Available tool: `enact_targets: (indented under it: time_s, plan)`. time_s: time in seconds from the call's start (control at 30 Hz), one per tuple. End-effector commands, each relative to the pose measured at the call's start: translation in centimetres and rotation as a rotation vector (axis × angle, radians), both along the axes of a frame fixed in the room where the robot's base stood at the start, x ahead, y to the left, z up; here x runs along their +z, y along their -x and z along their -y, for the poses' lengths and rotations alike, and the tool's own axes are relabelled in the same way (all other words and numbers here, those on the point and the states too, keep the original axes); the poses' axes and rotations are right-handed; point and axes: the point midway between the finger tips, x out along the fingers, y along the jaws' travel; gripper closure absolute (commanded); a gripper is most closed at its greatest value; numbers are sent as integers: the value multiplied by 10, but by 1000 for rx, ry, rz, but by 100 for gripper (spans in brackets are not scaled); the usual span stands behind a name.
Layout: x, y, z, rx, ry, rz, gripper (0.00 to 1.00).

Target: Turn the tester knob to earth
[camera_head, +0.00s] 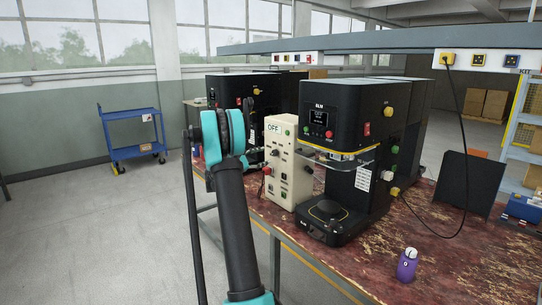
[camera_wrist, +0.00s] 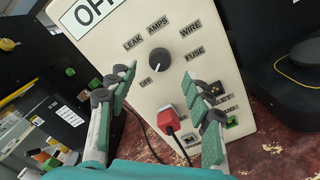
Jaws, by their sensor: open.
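The tester is a cream box (camera_head: 283,178) on the bench, with an OFF sign on top in the head view. Its front panel (camera_wrist: 120,28) fills much of the wrist view. The round dark knob (camera_wrist: 160,62) has labels LEAK, AMPS, WIRE, FUSE and OFF around it. Its pale mark points lower left, towards OFF. I see no earth label. My gripper (camera_wrist: 158,78) is open in the wrist view, one finger on each side of the knob, apparently in front of the panel. The fingers cover part of the panel.
A red plug (camera_wrist: 168,121) with a dark cable sits on the panel below the knob, between the fingers. A black seamer (camera_head: 340,110) stands right of the tester. A purple bottle (camera_head: 407,265) stands at the bench front. A blue cart (camera_head: 132,152) stands on open floor.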

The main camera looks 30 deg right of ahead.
Motion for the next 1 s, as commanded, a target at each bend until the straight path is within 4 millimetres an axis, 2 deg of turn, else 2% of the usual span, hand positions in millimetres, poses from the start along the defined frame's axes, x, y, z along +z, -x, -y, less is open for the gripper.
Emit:
enact_targets:
  time_s: [0.1, 0.3, 0.47, 0.73, 1.0]
  plan:
    - [0, -1, 23, -3, 0, 0, 49]
    - [0, -4, 47, -1, -1, 0, 49]
    - [0, -5, 54, 1, 0, 0, 49]
    - [0, -5, 55, 1, -1, 0, 49]
    - [0, -5, 55, 1, -1, 0, 83]
